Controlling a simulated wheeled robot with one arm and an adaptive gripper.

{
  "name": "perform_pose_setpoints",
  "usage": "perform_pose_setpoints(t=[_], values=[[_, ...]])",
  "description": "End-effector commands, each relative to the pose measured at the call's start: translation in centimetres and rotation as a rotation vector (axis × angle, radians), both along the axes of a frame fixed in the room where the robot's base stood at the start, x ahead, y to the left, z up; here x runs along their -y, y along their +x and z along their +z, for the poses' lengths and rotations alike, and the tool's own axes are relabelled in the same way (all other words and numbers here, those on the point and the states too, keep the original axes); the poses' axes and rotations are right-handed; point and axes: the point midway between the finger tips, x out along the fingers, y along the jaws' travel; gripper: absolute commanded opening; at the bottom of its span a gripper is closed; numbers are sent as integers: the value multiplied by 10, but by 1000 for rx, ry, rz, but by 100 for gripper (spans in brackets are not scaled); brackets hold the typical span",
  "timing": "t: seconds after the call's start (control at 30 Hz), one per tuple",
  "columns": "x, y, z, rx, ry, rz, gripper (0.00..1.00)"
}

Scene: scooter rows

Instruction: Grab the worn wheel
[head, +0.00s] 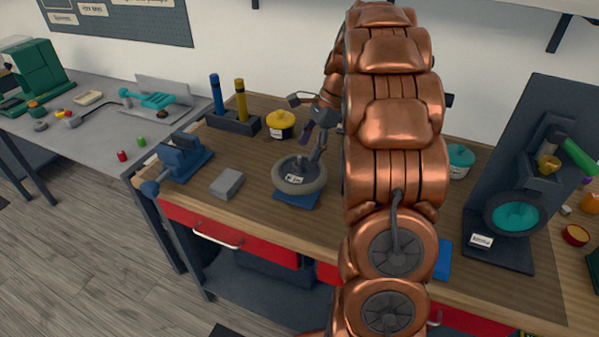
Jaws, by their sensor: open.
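A grey wheel (311,187) lies flat on a blue pad (294,201) on the wooden bench. It has a dark hub and a small white label too small to read, so I cannot confirm wear. My gripper (313,143) is open above the wheel's far right side, with its fingers pointing down. I cannot tell whether a finger touches the wheel. My copper arm covers the middle of the bench and hides what lies behind it.
A blue vise (182,160) and a grey block (227,183) stand left of the wheel. A yellow pot (281,124) and a holder (233,123) with blue and yellow sticks stand behind. A dark stand (545,130) with a teal-centred disc (516,216) is at right. Another blue pad (443,260) shows beside my arm.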

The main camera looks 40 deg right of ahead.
Motion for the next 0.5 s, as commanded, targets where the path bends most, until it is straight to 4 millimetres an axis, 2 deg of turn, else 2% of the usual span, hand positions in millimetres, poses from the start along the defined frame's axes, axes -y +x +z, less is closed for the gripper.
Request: perform_pose_setpoints(t=[0.17,0.5], values=[[-8,2,-10,-5,4,1,65],[-23,7,-43,-3,2,2,65]])
